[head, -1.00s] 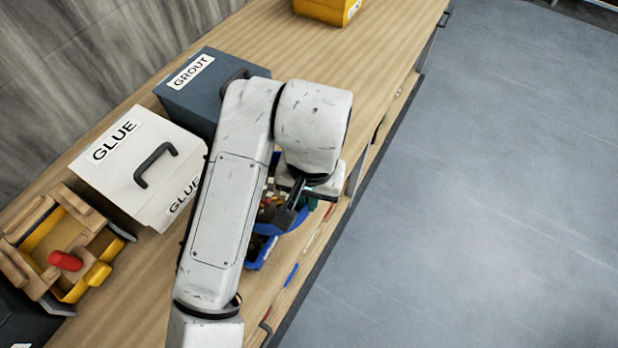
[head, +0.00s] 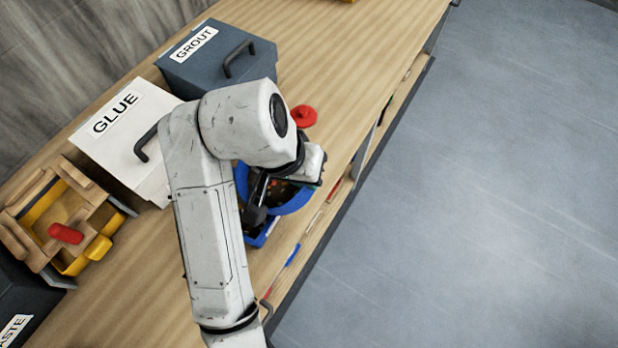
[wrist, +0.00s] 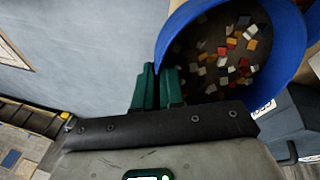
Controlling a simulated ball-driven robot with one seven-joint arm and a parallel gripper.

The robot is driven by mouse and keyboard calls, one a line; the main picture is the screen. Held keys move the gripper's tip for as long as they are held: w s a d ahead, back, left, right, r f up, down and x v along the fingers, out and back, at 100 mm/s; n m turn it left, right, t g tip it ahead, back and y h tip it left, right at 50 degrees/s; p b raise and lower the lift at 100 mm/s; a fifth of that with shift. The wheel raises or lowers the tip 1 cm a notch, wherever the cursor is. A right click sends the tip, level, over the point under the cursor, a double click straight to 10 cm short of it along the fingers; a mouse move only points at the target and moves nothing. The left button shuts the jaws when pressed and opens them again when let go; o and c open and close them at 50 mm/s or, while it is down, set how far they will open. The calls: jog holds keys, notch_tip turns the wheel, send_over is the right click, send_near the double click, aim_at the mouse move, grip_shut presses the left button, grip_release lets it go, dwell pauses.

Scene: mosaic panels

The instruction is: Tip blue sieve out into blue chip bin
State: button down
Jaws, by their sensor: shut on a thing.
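My gripper (wrist: 158,75) is shut on the rim of the blue sieve, its green fingers at the sieve's edge in the wrist view. The blue sieve (wrist: 293,30) is a round tub with a dark bottom, with several mixed coloured chips (wrist: 225,58) still inside. In the head view the sieve (head: 290,207) is partly hidden behind my arm and gripper, above the bench near its front edge. A blue container with a white label, probably the blue chip bin (head: 262,237), shows just below the sieve. Its inside is mostly hidden.
A white GLUE box (head: 118,160) and a dark GROUT box (head: 205,75) stand along the bench's back. A red knob-like object (head: 303,116) lies beyond my gripper. A yellow-and-wood caddy (head: 75,215) is at left. Coloured sticks (head: 292,255) lie along the front edge.

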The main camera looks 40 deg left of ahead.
jog(key=shift+s+a+r+t+h+b, duration=0.25)
jog(key=shift+r+t+h+b, duration=0.1)
jog(key=shift+r+t+b, duration=0.25)
jog(key=shift+s+a+r+t+h+b, duration=0.1)
jog(key=shift+s+r+t+h+b, duration=0.2)
jog(key=shift+r+t+b, duration=0.3)
jog(key=shift+s+a+r+t+h+b, duration=0.35)
jog(key=shift+s+a+t+h+b, duration=0.4)
jog(key=shift+s+t, duration=0.45)
jog(key=shift+s+a+r+t+h+b, duration=0.3)
jog(key=shift+s+a+t+h+b, duration=0.45)
jog(key=shift+t, duration=0.65)
jog(key=shift+s+a+r+t+h+b, duration=0.45)
jog(key=shift+s+t+h, duration=0.4)
jog(key=shift+s+t, duration=0.45)
jog(key=s+a+f+t+h+b, duration=0.1)
jog(key=s+a+t+h+b, duration=0.2)
jog(key=s+t+b, duration=0.1)
jog(key=shift+s+a+f+t+b, duration=0.15)
jog(key=shift+s+a+t+b, duration=0.2)
jog(key=shift+s+t, duration=0.55)
